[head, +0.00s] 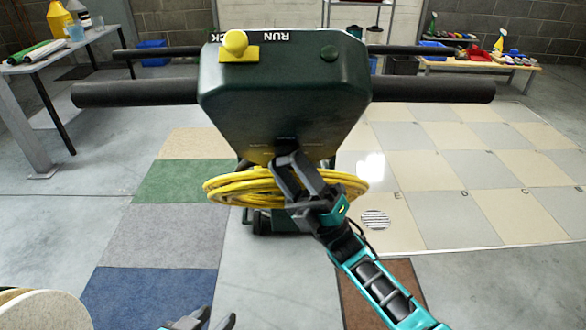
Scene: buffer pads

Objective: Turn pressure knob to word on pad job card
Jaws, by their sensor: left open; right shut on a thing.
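A dark green floor machine (285,95) stands in the middle with its handle bars out to both sides. On its top are a yellow knob (236,42) on a yellow plate, an upside-down word RUN and a dark round button (329,53). My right gripper (285,150) is shut at the lower edge of the housing, on a small dark part mostly hidden by the fingers; I cannot tell whether it is the pressure knob. My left gripper (207,319) is open and empty at the bottom edge. I cannot make out a pad job card.
A yellow coiled cable (235,187) hangs around the machine below my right gripper. Round pads (42,312) are at the bottom left. A table (60,58) with bottles and rolls is at the left, a wooden bench (470,66) at the back right. Tiled floor on the right is clear.

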